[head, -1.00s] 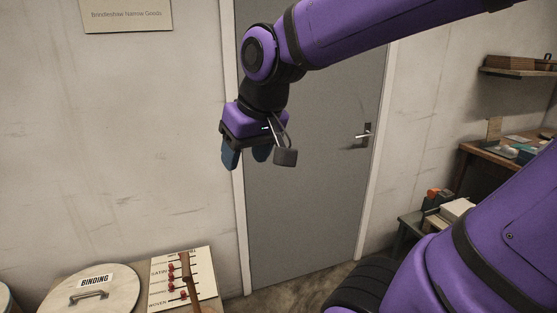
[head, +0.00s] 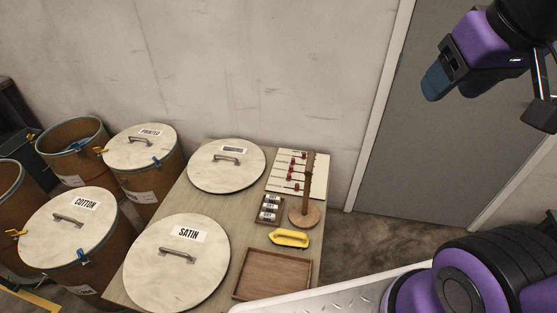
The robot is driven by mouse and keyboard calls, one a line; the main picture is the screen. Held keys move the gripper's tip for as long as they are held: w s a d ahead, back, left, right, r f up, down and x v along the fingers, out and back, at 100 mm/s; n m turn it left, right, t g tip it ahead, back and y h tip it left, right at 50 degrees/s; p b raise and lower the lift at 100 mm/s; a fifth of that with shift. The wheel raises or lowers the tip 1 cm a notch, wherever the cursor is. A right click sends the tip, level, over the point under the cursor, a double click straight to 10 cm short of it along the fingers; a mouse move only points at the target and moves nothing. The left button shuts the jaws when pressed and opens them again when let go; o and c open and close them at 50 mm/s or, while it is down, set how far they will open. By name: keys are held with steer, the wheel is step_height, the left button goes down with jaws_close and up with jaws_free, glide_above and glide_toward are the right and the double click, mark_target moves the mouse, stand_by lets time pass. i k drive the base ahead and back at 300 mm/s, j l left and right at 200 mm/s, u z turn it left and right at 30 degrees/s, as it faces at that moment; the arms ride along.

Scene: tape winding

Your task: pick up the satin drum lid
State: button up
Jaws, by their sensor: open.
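The satin drum lid (head: 153,268) is a pale round disc with a metal bar handle and a label reading SATIN. It lies flat on the near left part of the wooden table (head: 237,247). My gripper (head: 453,84) is open and empty, high at the upper right in front of the grey door. It is far to the right of the lid and well above the table.
Another lid (head: 227,166) lies behind the satin one. A wooden tray (head: 273,274), a yellow-handled tool (head: 289,238), a wooden post stand (head: 306,214) and a pegged board (head: 286,183) are to the right. Lidded and open drums (head: 72,150) stand left.

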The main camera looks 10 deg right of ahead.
mark_target(179, 261)
steer(key=u, duration=1.2)
steer(key=i+j+z, duration=0.1)
steer(key=z, duration=0.3)
steer(key=j+z, duration=0.55)
steer(key=z, duration=0.2)
steer(key=j+z, duration=0.45)
steer(key=j, duration=0.4)
steer(key=k+j, duration=0.1)
steer(key=j, duration=0.4)
steer(key=j+z, duration=0.15)
steer(key=j, duration=0.35)
steer(key=k+j+z, duration=0.1)
steer(key=j, duration=0.35)
steer(key=k+j, duration=0.15)
steer(key=j, duration=0.35)
steer(key=k+j+z, duration=0.15)
steer(key=j, duration=0.3)
steer(key=i, duration=0.05)
